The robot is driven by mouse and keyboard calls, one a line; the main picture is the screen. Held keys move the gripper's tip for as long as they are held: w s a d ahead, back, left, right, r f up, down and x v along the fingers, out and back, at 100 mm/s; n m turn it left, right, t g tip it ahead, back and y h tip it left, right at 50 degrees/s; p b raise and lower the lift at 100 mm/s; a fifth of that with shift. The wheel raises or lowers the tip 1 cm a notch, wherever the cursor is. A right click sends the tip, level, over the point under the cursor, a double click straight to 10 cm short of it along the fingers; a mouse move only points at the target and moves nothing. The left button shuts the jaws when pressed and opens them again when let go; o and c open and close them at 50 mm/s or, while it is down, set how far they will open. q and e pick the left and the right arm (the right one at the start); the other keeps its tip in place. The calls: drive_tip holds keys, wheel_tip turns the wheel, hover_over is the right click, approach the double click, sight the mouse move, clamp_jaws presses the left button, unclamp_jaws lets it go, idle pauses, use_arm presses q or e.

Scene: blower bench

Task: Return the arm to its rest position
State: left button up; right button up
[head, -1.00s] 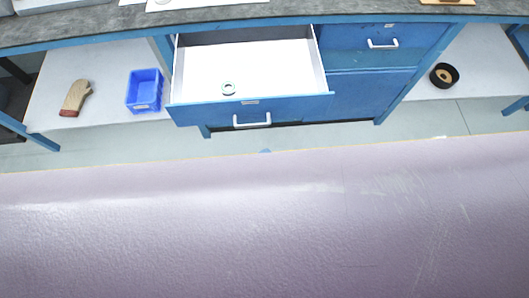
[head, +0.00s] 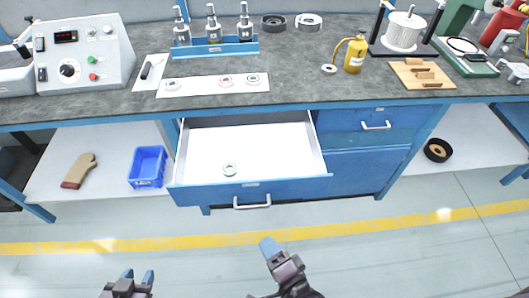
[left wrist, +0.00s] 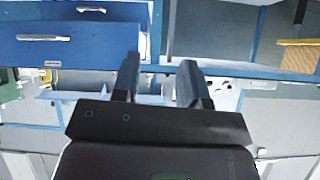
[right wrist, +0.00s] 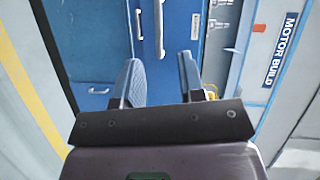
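My left gripper (head: 138,275) is low in the head view, over the floor in front of the bench. Its two fingers stand apart with nothing between them in the left wrist view (left wrist: 160,75). My right gripper (head: 270,248) is right of it, also over the floor and below the open drawer (head: 250,188). In the right wrist view its fingers (right wrist: 160,70) are apart and empty, with blue cabinet fronts and handles beyond. Both grippers appear clear of the bench. A small ring (head: 229,169) lies in the drawer.
The blue bench (head: 330,75) carries a control box (head: 85,55), a rack of tools (head: 215,48), a yellow bottle (head: 355,53) and a wooden board (head: 422,75). The floor in front is clear.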

use_arm(q)
drive_tip(key=p+v, duration=0.1)
drive_tip(key=p, duration=0.1)
drive_tip(key=shift+s+a+r+p, duration=0.15)
drive_tip(key=shift+s+r+p, duration=0.1)
drive_tip(key=shift+p, duration=0.15)
use_arm(e)
drive_tip(key=s+d+r+n+g+h, duration=0.1)
drive_tip(key=d+n, duration=0.5)
drive_tip(key=d, duration=0.6)
drive_tip(key=s+d+r+n+g+h, duration=0.2)
drive_tip(key=s+d+n+h, duration=0.3)
drive_tip(key=d, duration=0.6)
drive_tip(key=shift+d+r+n+g+h, duration=0.15)
drive_tip(key=shift+d+n+g+h, duration=0.3)
drive_tip(key=shift+n, duration=0.65)
use_arm(q)
drive_tip(key=shift+w+r, duration=0.15)
drive_tip(key=shift+w, duration=0.15)
use_arm(e)
drive_tip(key=shift+a, duration=0.15)
